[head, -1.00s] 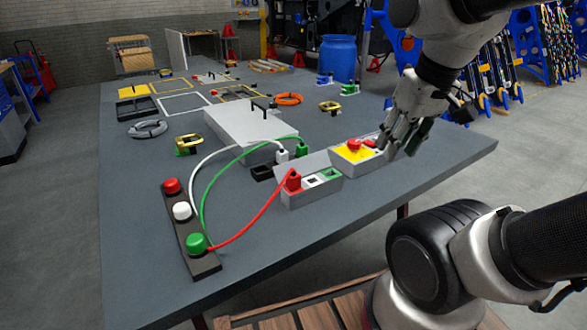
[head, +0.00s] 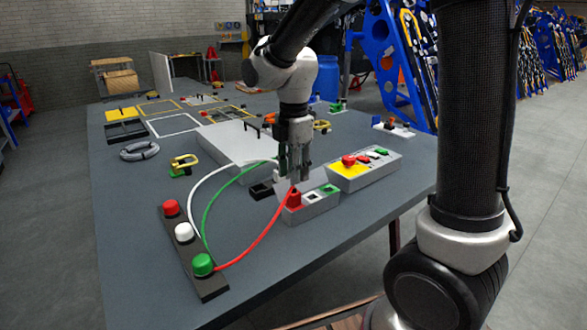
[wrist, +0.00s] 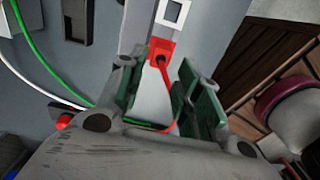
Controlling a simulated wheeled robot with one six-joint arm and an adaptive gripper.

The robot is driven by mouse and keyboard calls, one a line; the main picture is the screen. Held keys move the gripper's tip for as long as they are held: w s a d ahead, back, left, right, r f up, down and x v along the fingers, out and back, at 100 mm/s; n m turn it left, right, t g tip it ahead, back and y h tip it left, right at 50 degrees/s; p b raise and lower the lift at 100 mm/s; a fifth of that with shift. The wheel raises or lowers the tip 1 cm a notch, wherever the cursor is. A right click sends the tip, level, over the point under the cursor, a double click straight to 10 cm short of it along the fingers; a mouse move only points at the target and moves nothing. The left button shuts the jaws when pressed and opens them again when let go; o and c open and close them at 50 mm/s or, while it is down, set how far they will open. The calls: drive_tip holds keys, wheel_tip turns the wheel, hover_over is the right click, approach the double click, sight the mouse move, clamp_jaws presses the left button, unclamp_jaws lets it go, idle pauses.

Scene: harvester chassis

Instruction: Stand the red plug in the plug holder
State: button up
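The red plug (head: 294,200) sits in the left end of a grey socket box (head: 318,207), its red cable running to the front left. In the wrist view the red plug (wrist: 161,50) shows ahead of the fingertips, with its cable passing between them. A low black holder (head: 261,190) stands just behind and left of the box; a hollow pocket of the holder (wrist: 77,18) shows in the wrist view. My gripper (head: 293,178) points down just above the plug. Its green-padded fingers (wrist: 158,88) are open and apart.
A grey box with a yellow panel and red button (head: 362,168) stands close to the right. White and green cables arch on the left to a black strip with red, white and green knobs (head: 190,242). A large pale grey box (head: 233,140) lies behind.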

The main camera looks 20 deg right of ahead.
sight(294, 192)
wheel_tip(294, 192, down, 8)
drive_tip(key=shift+r, duration=0.2)
clamp_jaws()
drive_tip(key=shift+r, duration=0.1)
